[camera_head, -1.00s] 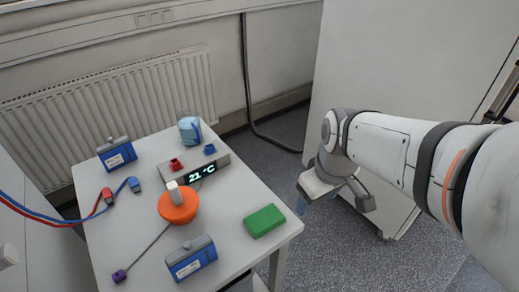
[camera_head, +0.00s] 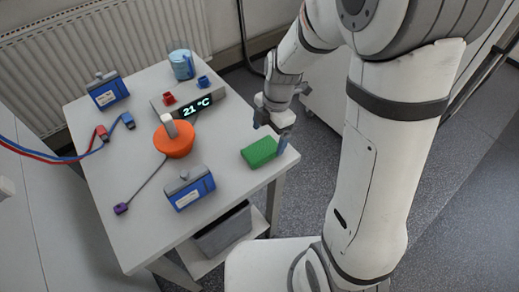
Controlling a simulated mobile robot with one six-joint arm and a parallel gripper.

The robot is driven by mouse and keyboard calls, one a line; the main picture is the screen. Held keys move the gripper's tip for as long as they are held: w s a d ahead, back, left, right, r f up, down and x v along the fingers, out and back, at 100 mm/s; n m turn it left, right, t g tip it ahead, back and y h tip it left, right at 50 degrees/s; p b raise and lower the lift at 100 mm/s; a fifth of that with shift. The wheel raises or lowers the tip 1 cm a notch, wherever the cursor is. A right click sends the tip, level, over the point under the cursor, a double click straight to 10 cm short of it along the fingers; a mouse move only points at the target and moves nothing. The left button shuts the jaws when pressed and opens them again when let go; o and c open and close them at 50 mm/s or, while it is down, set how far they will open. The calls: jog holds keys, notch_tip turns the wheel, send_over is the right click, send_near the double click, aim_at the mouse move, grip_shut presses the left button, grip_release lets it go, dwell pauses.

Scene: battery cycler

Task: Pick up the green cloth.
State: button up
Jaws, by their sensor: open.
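The green cloth (camera_head: 259,152) is a folded rectangular block lying flat near the right edge of the small white table. My gripper (camera_head: 270,138) is open and points down just above and beside the cloth's upper right side. One finger shows left of the other, at the table's right edge. I cannot tell whether either finger touches the cloth. Nothing shows between the fingers.
The table (camera_head: 125,165) also holds an orange round object (camera_head: 173,144), a blue box (camera_head: 189,188) in front, another blue box (camera_head: 107,90) at the back left, a temperature display (camera_head: 197,105) and a light-blue jar (camera_head: 182,64). Red and blue cables (camera_head: 50,157) reach in from the left.

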aim_at(262, 149)
jog(key=f, duration=0.1)
jog(key=a+f, duration=0.1)
jog(key=f, duration=0.2)
jog(key=shift+a+f, duration=0.25)
jog(key=shift+a, duration=0.05)
jog(key=shift+s+f, duration=0.1)
jog(key=shift+f, duration=0.4)
jog(key=shift+c, duration=0.6)
jog(key=c, duration=0.9)
jog(key=shift+c, duration=0.2)
